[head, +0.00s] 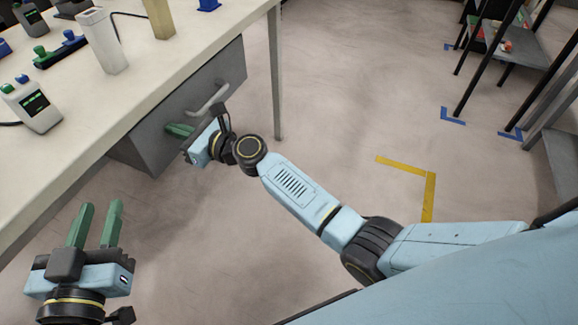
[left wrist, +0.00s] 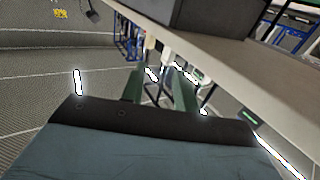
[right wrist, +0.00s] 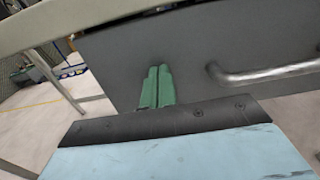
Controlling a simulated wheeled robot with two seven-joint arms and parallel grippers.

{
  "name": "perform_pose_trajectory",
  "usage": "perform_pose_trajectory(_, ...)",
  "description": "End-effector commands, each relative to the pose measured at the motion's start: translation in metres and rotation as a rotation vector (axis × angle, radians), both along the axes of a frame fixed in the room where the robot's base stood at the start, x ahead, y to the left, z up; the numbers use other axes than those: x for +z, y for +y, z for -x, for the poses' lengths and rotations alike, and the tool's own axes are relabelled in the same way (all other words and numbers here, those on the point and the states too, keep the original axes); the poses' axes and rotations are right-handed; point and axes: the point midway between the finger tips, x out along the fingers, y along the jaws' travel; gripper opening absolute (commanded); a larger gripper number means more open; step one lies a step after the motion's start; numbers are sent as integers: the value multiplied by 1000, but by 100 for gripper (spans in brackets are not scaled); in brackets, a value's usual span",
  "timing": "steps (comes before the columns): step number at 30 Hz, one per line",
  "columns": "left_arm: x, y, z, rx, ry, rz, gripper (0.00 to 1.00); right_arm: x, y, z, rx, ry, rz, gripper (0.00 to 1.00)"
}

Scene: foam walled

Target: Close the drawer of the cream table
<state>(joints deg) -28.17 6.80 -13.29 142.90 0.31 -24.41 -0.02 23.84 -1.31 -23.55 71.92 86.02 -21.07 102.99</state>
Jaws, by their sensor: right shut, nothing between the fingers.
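The cream table (head: 140,88) fills the upper left of the head view. Its dark grey drawer (head: 228,72) hangs under the top, with a curved metal handle (head: 207,101) on its front. The tabletop hides the drawer's upper part, so I cannot tell how far out it is. My right gripper (head: 178,130) is shut and empty at the drawer front, left of the handle. In the right wrist view its green fingertips (right wrist: 157,72) are against or very near the grey front (right wrist: 205,45). My left gripper (head: 100,212) is open and empty, low at the left, away from the drawer.
On the tabletop are a white block (head: 104,40), a tan block (head: 160,18) and a device with a screen (head: 32,106). A table leg (head: 275,75) stands right of the drawer. A dark shelf (head: 505,45) is at the far right. The floor between is clear, with yellow tape (head: 428,190).

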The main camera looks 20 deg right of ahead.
Motion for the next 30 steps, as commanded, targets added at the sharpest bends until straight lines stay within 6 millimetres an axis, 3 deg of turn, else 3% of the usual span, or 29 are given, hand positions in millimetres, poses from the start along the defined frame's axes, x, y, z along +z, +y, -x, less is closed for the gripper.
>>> perform_pose_trajectory(14,-5,1,1,2,41,-11,30,7,3,1,1,-9,-7,0)
perform_pose_trajectory(23,-51,14,13,25,322,-92,30,5,-21,20,8,-5,-5,0)
perform_pose_trajectory(30,-88,29,36,47,579,-160,30,4,-40,42,12,-4,-3,0)
